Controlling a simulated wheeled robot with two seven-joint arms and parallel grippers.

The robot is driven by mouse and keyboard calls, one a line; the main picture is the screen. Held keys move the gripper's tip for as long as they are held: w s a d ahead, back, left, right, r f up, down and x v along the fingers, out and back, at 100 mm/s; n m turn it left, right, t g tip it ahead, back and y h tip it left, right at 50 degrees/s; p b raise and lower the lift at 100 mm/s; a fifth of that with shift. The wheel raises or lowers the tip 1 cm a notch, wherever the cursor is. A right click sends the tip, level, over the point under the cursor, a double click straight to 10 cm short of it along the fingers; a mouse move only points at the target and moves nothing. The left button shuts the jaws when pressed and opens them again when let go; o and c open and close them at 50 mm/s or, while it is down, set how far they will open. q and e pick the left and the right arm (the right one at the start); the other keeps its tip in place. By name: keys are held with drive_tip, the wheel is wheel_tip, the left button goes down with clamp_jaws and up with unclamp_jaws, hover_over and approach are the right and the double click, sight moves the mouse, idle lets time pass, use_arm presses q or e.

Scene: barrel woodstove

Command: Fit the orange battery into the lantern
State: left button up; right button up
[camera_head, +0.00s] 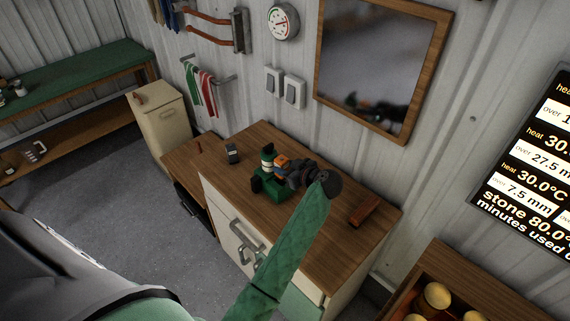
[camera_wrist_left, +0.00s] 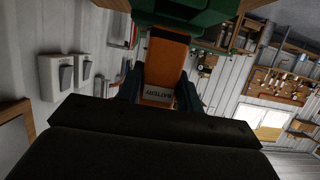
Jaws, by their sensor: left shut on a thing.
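The orange battery (camera_head: 281,160) is in the jaws of my left gripper (camera_head: 287,168), above the cabinet top. In the left wrist view the battery (camera_wrist_left: 166,62), with "BATTERY" lettered near its lower end, sits between the two dark fingers. The green lantern (camera_head: 268,186), with a pale band on its upright part, stands on the cabinet just left of the gripper. Its green body (camera_wrist_left: 185,12) shows at the top of the left wrist view, at the battery's far end. I cannot tell whether the battery is inside the lantern or only against it. My right gripper is out of view.
The wooden cabinet top (camera_head: 335,240) also holds a small dark device (camera_head: 232,153) at the back left and a reddish-brown block (camera_head: 364,211) on the right. A wall with switches (camera_head: 294,91) and a framed mirror (camera_head: 372,75) rises behind. The top's right part is mostly clear.

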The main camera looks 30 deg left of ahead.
use_arm(q)
drive_tip(key=shift+f, duration=0.4)
drive_tip(key=shift+p, duration=0.4)
idle(0.7)
idle(0.9)
drive_tip(key=shift+f, duration=0.35)
idle(0.3)
drive_tip(key=shift+f, duration=0.95)
drive_tip(key=shift+f, duration=0.6)
